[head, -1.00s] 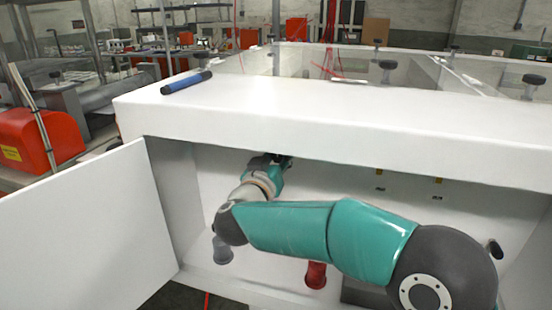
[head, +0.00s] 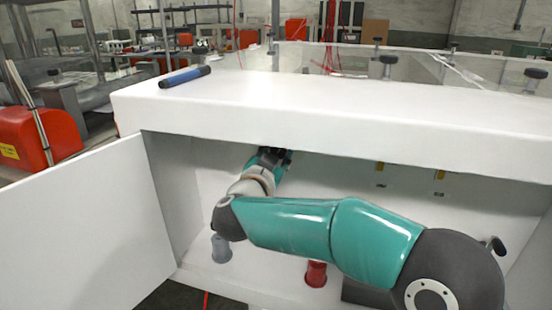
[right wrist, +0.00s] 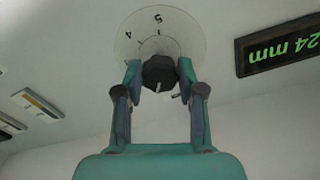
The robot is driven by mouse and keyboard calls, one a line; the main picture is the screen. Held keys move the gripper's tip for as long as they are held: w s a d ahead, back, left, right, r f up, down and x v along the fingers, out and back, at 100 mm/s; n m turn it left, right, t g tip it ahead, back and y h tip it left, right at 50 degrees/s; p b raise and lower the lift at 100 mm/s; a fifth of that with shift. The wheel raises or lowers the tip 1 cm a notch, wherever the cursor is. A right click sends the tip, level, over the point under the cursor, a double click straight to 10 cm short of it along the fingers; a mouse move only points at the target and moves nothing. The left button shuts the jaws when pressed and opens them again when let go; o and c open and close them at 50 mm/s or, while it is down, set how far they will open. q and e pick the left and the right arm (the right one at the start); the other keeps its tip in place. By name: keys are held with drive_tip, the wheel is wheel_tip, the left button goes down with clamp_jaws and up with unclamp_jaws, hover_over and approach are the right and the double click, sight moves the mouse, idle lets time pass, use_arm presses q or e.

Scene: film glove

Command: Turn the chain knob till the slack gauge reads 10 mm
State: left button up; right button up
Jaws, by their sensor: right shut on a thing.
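The black chain knob (right wrist: 159,72) sits on a pale round dial (right wrist: 135,33) with numbers, seen upside down in the right wrist view. My right gripper (right wrist: 160,77) has its two fingers on either side of the knob and is shut on it. The slack gauge (right wrist: 279,46) is a dark display with green figures, seen upside down to the right of the dial. It appears to read 24 mm. In the head view my right gripper (head: 273,155) is up inside the white cabinet, partly hidden under its top. My left gripper is not in view.
The white cabinet top (head: 330,100) overhangs my right arm, with a blue marker (head: 185,76) on it. An open white door (head: 85,230) stands at left. A grey cup-like thing (head: 221,249) and a red one (head: 316,273) are on the cabinet floor. Yellow-labelled switches (right wrist: 40,103) are nearby.

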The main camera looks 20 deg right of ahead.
drive_tip(key=m+b, duration=0.5)
drive_tip(key=m, duration=0.4)
drive_tip(key=m+b, duration=0.5)
drive_tip(key=m, duration=0.4)
drive_tip(key=m+b, duration=0.5)
drive_tip(key=m, duration=0.3)
drive_tip(key=shift+f+m, duration=0.4)
drive_tip(key=shift+b, duration=0.3)
drive_tip(key=o, duration=1.1)
drive_tip(key=shift+r, duration=0.1)
drive_tip(key=shift+o, duration=0.2)
drive_tip(key=shift+r, duration=0.1)
drive_tip(key=shift+r, duration=0.1)
